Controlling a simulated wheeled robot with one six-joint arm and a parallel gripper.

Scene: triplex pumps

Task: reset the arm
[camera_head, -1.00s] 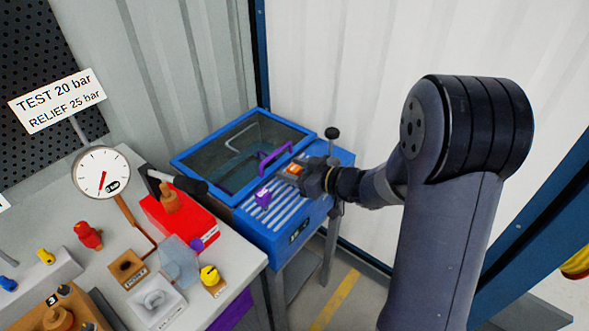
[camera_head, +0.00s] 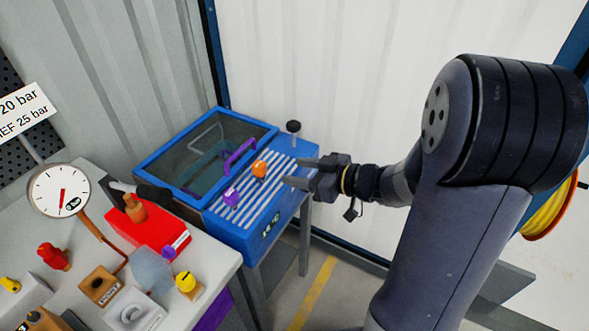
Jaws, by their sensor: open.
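My gripper (camera_head: 303,172) is open and empty, with its two fingers pointing left. It is over the right edge of the blue tank unit (camera_head: 272,240), to the right of an orange part (camera_head: 259,170). The orange part rests on the unit's striped top. A purple part (camera_head: 231,198) stands on the same top, left of the orange one. The gripper and the orange part look apart.
The tank's lidded basin has a purple handle (camera_head: 240,153). A black knob (camera_head: 293,127) stands behind the gripper. The grey bench at left holds a gauge (camera_head: 61,190), a red box (camera_head: 150,232) and small parts. A yellow hose reel (camera_head: 550,210) is at far right.

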